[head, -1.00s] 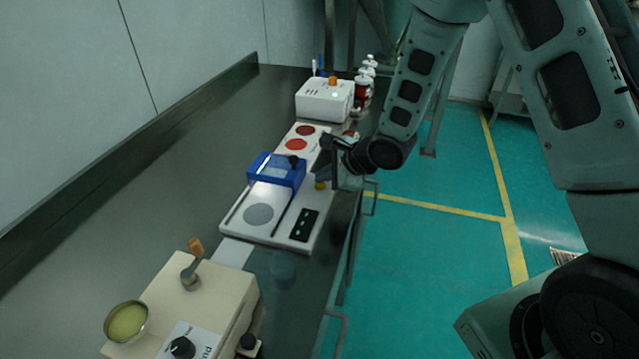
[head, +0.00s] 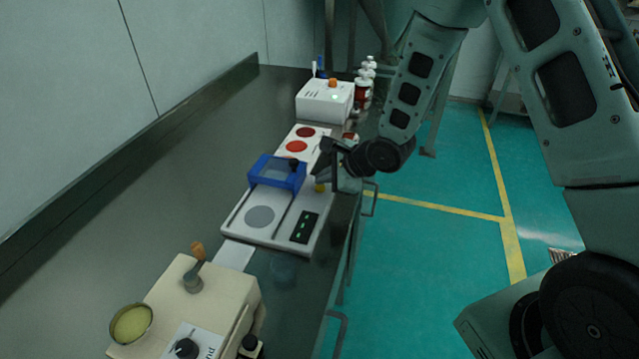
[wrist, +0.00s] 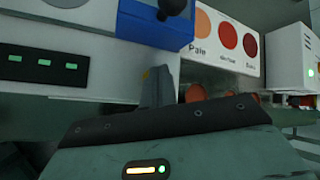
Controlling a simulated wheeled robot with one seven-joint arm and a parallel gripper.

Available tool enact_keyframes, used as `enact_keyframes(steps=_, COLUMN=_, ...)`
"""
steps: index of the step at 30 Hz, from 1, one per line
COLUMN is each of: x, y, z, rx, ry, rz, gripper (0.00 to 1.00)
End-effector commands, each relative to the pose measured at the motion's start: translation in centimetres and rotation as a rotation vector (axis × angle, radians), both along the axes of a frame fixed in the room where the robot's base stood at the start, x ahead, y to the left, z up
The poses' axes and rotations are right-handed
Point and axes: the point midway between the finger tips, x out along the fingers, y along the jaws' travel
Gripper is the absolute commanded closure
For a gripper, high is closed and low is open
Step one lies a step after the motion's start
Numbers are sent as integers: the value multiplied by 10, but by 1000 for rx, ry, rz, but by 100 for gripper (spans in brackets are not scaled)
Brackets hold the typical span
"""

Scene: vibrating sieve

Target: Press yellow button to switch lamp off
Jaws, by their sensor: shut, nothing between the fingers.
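The yellow button (head: 320,188) is on the right side of the white inspection board (head: 236,222). The shut fingers (wrist: 158,86) also show in the wrist view, against the board's side. The lamp is in the blue frame (head: 277,172) on the board; its clear window is dark, with no glow under it.
A cream machine (head: 170,290) with an orange-tipped lever stands at the near end of the bench. A white box (head: 322,102) with an orange knob and several bottles (head: 366,80) stand at the far end. The bench's left side is clear.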

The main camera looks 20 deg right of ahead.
Motion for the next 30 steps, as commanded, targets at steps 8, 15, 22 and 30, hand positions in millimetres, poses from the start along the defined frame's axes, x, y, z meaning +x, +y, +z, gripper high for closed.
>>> enact_keyframes(steps=8, x=0, y=0, z=7, rx=1, ry=0, rz=-1, gripper=100)
enact_keyframes(steps=15, x=0, y=0, z=29, rx=1, ry=0, rz=-2, gripper=100)
enact_keyframes(steps=22, x=0, y=0, z=50, rx=1, ry=-1, rz=-2, gripper=100)
enact_keyframes(steps=30, x=0, y=0, z=61, rx=1, ry=0, rz=0, gripper=100)
